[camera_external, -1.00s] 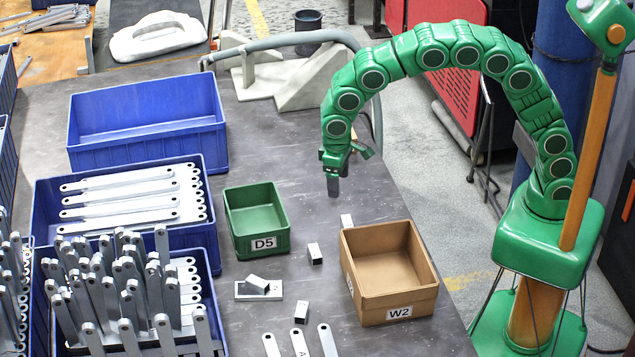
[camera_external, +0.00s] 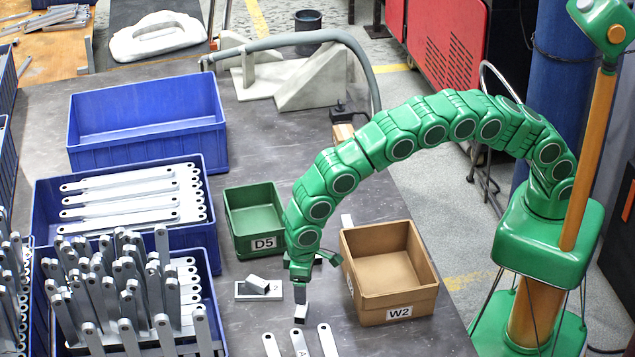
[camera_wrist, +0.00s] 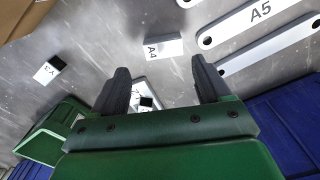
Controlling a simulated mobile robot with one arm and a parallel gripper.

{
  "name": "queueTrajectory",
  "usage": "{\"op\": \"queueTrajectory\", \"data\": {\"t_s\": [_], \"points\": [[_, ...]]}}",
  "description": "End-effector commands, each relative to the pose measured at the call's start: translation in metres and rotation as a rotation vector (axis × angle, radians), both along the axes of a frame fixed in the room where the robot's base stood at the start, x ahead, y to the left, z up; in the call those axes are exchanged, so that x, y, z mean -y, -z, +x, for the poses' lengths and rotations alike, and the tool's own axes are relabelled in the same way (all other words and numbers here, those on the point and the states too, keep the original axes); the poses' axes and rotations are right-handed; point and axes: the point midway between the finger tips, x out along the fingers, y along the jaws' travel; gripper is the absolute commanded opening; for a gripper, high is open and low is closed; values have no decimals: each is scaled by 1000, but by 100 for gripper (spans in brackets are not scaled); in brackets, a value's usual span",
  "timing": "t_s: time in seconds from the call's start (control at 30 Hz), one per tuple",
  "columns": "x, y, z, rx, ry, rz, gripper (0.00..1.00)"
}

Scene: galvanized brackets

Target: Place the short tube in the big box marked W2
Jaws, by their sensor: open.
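Several small grey square tubes lie on the grey table; I cannot tell from markings which one the task means. One tube (camera_external: 301,312) is right below my gripper (camera_external: 300,291); it appears as the piece marked A4 (camera_wrist: 162,46) just beyond the fingertips in the wrist view. My gripper (camera_wrist: 163,80) is open and empty, pointing down. A second tube (camera_wrist: 48,70) lies to the left in the wrist view. A third (camera_external: 257,284) rests on a flat plate. The brown box marked W2 (camera_external: 398,313) is open and empty, right of my gripper.
A green box marked D5 (camera_external: 264,243) stands behind my gripper to the left. Blue crates (camera_external: 150,143) line the left, some full of metal bars. Flat bars (camera_external: 327,341) lie in front.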

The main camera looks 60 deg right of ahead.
Motion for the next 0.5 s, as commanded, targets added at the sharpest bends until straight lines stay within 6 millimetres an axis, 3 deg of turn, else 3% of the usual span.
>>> {"op": "queueTrajectory", "data": {"t_s": [0.5], "points": [[-4, 35, -1, -1, -3, 0, 77]]}}
